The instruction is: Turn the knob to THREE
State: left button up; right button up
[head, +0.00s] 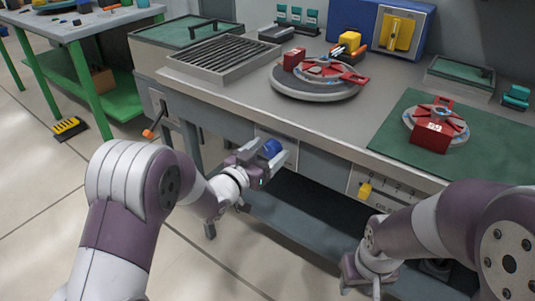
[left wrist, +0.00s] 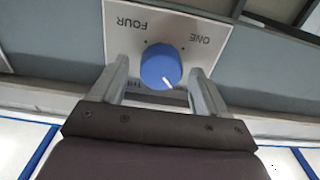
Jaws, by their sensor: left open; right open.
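The blue knob (head: 273,147) sits on a pale plate on the bench front. In the left wrist view the knob (left wrist: 160,66) shows upside-down labels FOUR, ONE and a partly hidden "TH…" on its plate (left wrist: 175,17). Its white pointer line slants to the lower right in that picture, away from FOUR. The label on that side is hidden by a finger. My left gripper (head: 262,166) is open, its fingers on either side of the knob, with small gaps visible. My right gripper (head: 358,270) is open and empty, low in front of the bench at right.
A yellow switch (head: 365,190) with a numbered scale is on the bench front to the right. An orange-tipped lever (head: 148,134) sticks out at left. The bench top carries a round turntable (head: 315,88), a slatted grate (head: 222,56) and a green mat (head: 490,150).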

pick_arm(q)
jog(key=shift+w, duration=0.1)
jog(key=c, duration=1)
jog(key=shift+c, duration=0.2)
jog(key=m+b, duration=0.2)
jog(key=m, duration=0.1)
jog(key=m+b, duration=0.1)
jog(key=shift+d+f, duration=0.15)
jog(key=shift+f, duration=0.1)
jog(key=m+b, duration=0.4)
jog(key=m, duration=0.1)
jog(key=shift+f, duration=0.1)
jog(key=m+b, duration=0.5)
jog(key=shift+d+f, duration=0.1)
jog(key=shift+f, duration=0.05)
jog(key=shift+m+b, duration=1.75)
jog(key=shift+m, duration=0.15)
